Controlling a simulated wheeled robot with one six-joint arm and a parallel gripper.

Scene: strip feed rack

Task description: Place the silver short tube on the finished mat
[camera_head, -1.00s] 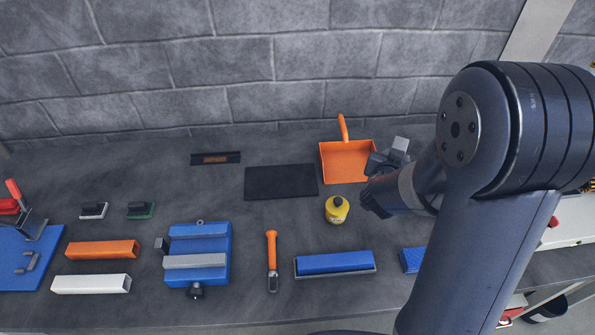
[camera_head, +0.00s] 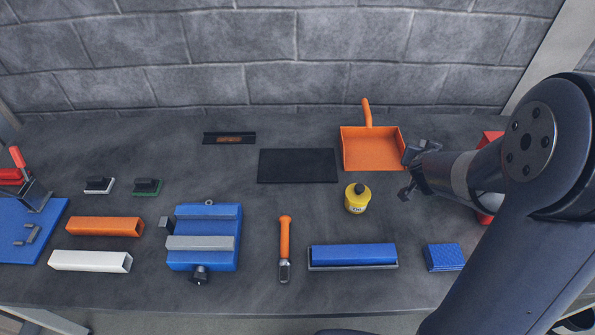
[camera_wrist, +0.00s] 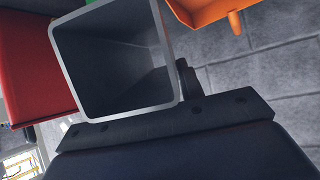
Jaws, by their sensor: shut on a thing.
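The silver short tube (camera_wrist: 115,60) is a hollow square tube. In the wrist view its open end faces the camera, and my gripper is shut on it. In the head view my gripper (camera_head: 408,172) is at the right of the bench, beside the orange dustpan, and the tube is hardly distinguishable there. A flat black mat (camera_head: 297,166), which I take for the finished mat, lies bare to the left of the dustpan. My gripper is to the right of the mat, apart from it.
The orange dustpan (camera_head: 372,150) and yellow bottle (camera_head: 357,199) stand between mat and gripper. A dark sign (camera_head: 229,138) is behind the mat at left. A blue vise (camera_head: 205,220), orange-handled tool (camera_head: 285,240) and blue block (camera_head: 352,255) lie in front. A red box (camera_wrist: 35,65) is near the tube.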

